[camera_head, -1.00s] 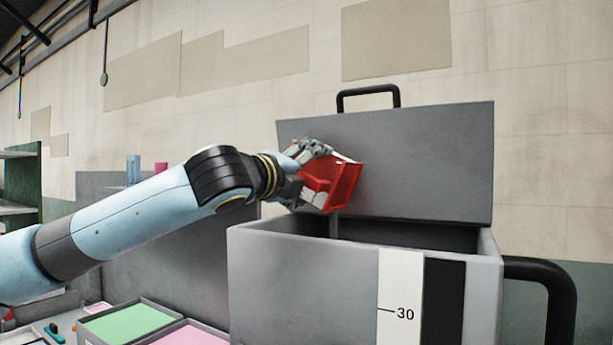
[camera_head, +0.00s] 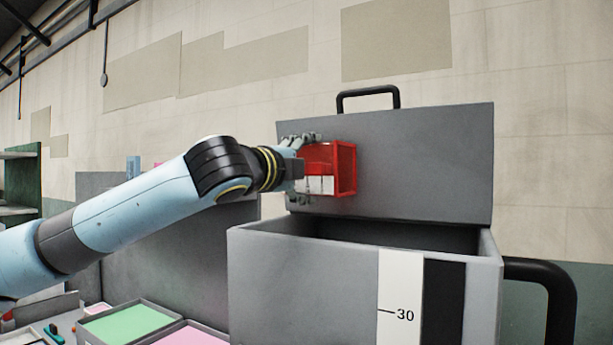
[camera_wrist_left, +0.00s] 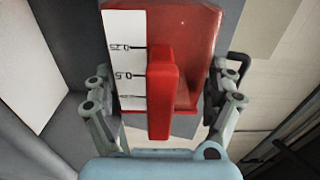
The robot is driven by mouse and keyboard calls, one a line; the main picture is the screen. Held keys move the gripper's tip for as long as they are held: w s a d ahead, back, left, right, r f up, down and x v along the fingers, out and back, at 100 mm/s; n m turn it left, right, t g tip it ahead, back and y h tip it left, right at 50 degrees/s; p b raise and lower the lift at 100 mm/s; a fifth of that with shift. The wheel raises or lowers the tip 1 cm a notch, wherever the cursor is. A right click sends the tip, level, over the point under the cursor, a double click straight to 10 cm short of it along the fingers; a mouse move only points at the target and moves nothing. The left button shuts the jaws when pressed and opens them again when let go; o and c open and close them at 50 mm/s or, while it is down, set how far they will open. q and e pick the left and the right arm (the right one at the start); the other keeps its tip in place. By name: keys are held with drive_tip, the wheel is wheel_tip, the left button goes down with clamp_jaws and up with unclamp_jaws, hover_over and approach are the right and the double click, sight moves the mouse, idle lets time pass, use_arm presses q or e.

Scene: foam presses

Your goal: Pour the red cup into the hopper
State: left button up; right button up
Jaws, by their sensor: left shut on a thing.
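The red cup (camera_head: 344,169) is a square red vessel with a white marked strip. My left gripper (camera_head: 308,168) is shut on it and holds it above the left part of the hopper (camera_head: 310,290), in front of the raised lid. The cup lies on its side, its open end facing right. In the left wrist view the cup (camera_wrist_left: 195,50) sits between the fingers of my left gripper (camera_wrist_left: 163,110), with its red handle bar and scale strip towards the camera. No contents show in the cup. The hopper is a grey open-topped box; its floor is hidden. My right gripper is not seen.
The grey hopper lid (camera_head: 420,160) stands raised behind the opening, with a black handle on top. A black side handle (camera_head: 550,285) sticks out at the right. A green tray (camera_head: 130,323) and a pink tray (camera_head: 190,335) lie low at the left.

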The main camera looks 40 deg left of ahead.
sight(309, 147)
use_arm(q)
wheel_tip(309, 147, up, 2)
drive_tip(key=n, duration=0.8)
drive_tip(key=shift+r, duration=0.1)
drive_tip(key=n, duration=0.2)
drive_tip(key=r+n+b, duration=0.1)
drive_tip(key=n, duration=0.1)
drive_tip(key=n+b, duration=0.1)
drive_tip(key=n, duration=0.1)
drive_tip(key=n+b, duration=0.1)
drive_tip(key=n, duration=0.1)
drive_tip(key=shift+r, duration=0.4)
wheel_tip(309, 147, up, 4)
drive_tip(key=shift+f+n+p, duration=0.1)
drive_tip(key=shift+n+p, duration=0.95)
drive_tip(key=shift+n, duration=0.05)
drive_tip(key=shift+f, duration=0.1)
